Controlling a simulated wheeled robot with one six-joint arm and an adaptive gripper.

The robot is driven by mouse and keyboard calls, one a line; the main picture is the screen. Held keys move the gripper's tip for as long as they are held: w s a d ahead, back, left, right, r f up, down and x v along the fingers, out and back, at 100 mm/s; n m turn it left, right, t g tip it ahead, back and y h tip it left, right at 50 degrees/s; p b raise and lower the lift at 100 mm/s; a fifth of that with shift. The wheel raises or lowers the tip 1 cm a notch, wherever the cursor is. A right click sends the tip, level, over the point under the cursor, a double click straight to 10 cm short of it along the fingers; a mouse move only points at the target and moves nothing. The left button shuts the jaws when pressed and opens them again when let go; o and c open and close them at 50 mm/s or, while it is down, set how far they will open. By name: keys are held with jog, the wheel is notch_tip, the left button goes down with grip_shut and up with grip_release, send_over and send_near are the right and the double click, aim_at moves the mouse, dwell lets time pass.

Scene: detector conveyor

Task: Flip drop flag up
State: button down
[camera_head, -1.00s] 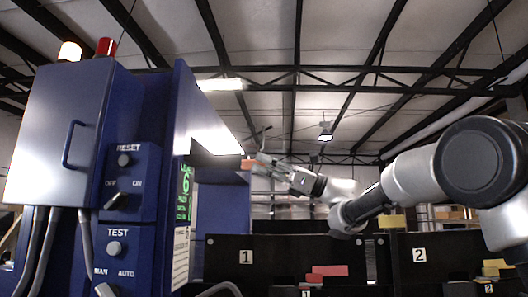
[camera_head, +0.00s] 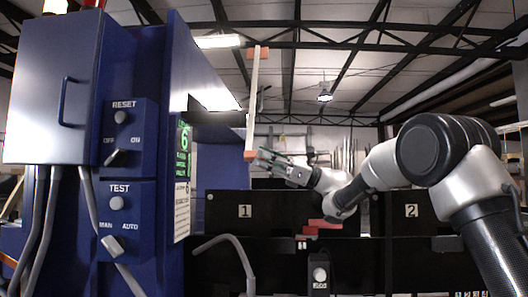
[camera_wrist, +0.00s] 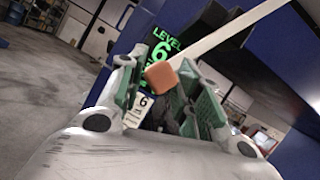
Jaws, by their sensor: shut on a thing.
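The drop flag is a thin white bar (camera_head: 254,95) with an orange block at each end, beside the blue machine. In the head view it stands nearly upright, leaning slightly. Its upper orange block (camera_head: 257,53) is free, and its lower orange block (camera_head: 250,155) is at my gripper (camera_head: 262,157). In the wrist view the orange block (camera_wrist: 162,75) sits between my green-padded fingers (camera_wrist: 168,88), with the white bar (camera_wrist: 235,35) running up to the right. My gripper is shut on this orange end. The bar's mounting on the machine is not clear.
The blue machine (camera_head: 55,120) with RESET and TEST switches fills the left. Its green screen (camera_head: 183,145) reads 6. Black numbered bins (camera_head: 245,230) stand behind and below my arm. A bent grey tube (camera_head: 235,245) rises low in front.

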jog(key=shift+w+d+r+n+g, duration=0.15)
jog(key=shift+w+n+g, duration=0.25)
jog(key=shift+w+n, duration=0.55)
jog(key=shift+s, duration=0.1)
jog(key=shift+n, duration=0.25)
jog(key=c, duration=1.2)
grip_release()
jog(key=shift+f, duration=0.2)
notch_tip(320, 180, up, 10)
